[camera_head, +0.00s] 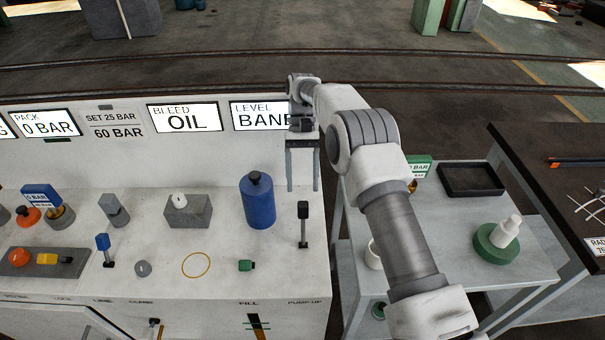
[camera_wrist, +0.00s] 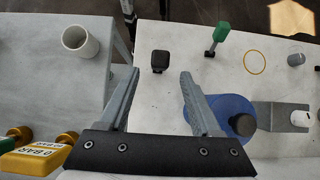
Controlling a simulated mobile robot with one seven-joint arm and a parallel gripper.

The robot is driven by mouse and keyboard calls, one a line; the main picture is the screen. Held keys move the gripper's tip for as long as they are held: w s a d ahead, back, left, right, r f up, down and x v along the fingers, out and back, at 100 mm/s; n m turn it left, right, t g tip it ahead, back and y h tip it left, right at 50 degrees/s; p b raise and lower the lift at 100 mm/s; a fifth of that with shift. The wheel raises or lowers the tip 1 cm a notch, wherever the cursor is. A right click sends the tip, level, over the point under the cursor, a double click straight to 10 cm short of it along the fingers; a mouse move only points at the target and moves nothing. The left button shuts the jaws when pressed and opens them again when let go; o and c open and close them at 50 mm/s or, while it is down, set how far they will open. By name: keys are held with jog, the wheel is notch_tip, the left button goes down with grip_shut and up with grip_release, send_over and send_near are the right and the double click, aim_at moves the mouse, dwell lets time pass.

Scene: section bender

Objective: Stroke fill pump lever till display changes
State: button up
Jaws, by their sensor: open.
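Two small levers stand near the front right of the white bench. One has a black grip (camera_head: 303,210) on a thin stem, behind the "PUMP-UP" label. The other has a green grip (camera_head: 246,265) behind the "FILL" label; I cannot tell for certain which is the fill pump lever. My gripper (camera_head: 303,188) is open and empty, pointing down above and behind the black grip. In the wrist view the black grip (camera_wrist: 160,60) appears between the fingertips (camera_wrist: 160,76), beyond them and apart. The green grip (camera_wrist: 222,32) is off to the right. The level display (camera_head: 262,115) reads "BAN…", partly covered by my arm.
A blue bottle (camera_head: 257,202) stands left of the black lever, close to one finger in the wrist view. A grey block (camera_head: 188,212) is farther left. The bleed display (camera_head: 185,117) reads "OIL". A side table (camera_head: 450,245) stands right, across a gap.

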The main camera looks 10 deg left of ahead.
jog(key=shift+v, duration=0.95)
